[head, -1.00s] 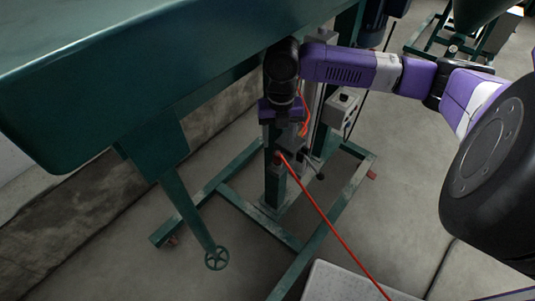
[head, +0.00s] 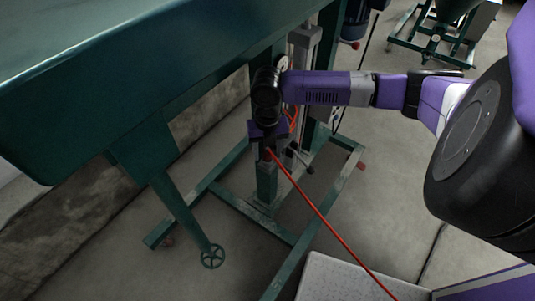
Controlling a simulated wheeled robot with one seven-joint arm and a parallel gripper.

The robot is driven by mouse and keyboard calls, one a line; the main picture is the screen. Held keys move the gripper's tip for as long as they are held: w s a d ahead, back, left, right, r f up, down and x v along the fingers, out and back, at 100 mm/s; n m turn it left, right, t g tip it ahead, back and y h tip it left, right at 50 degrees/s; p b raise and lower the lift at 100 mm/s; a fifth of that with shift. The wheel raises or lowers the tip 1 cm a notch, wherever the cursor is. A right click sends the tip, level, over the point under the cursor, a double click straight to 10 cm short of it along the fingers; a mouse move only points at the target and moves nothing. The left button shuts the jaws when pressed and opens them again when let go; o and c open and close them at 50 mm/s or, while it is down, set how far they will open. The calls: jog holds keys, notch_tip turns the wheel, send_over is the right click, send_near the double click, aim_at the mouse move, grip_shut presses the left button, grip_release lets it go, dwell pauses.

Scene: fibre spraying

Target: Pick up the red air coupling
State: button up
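The red air coupling (head: 267,154) shows as a small red piece on the green machine's upright post, at the upper end of a thin red hose (head: 325,221). My gripper (head: 268,140) is directly above it in the picture, at the end of my purple and black arm. The gripper's body hides its fingertips and part of the coupling area. I cannot tell whether the fingers touch the coupling or whether they are open or shut.
A large green machine body (head: 150,75) overhangs on the left, close to my arm. Another green machine (head: 440,38) stands at the back right. Bare concrete floor lies between.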

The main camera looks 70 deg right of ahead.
aim_at(267, 148)
grip_shut()
jog(key=shift+r, duration=0.5)
notch_tip(267, 148, up, 2)
jog(key=shift+r+b, duration=0.1)
jog(key=shift+b, duration=0.25)
jog(key=shift+s+r, duration=0.1)
jog(key=shift+s, duration=0.5)
jog(key=s+a+b, duration=0.1)
jog(key=s+a, duration=0.1)
jog(key=s, duration=0.6)
jog(key=s+a+r+b, duration=0.1)
jog(key=s+a, duration=0.1)
jog(key=s, duration=0.6)
jog(key=shift+a, duration=0.25)
